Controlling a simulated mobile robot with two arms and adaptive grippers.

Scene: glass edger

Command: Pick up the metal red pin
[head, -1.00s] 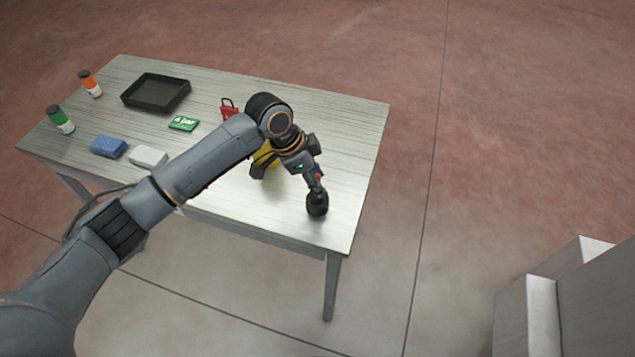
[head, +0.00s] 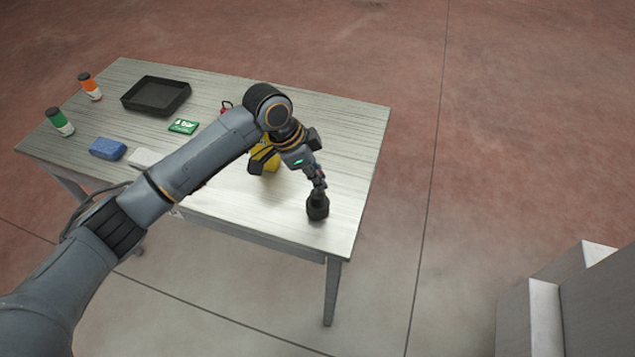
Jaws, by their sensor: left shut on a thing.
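My left gripper (head: 317,182) reaches down over the right end of the table and is shut on the metal red pin (head: 322,173). Only a small red bit of the pin shows between the fingers; the rest is hidden. Just below the fingertips a dark, round, cup-like piece (head: 317,208) stands upright on the table. I cannot tell whether the pin still touches it. My right gripper is not in view.
The grey table (head: 350,130) also holds a black tray (head: 156,94), an orange bottle (head: 90,87), a green bottle (head: 60,122), a blue block (head: 108,148), a white block (head: 146,158) and a green box (head: 183,126). A yellow thing and a red thing are partly behind my arm.

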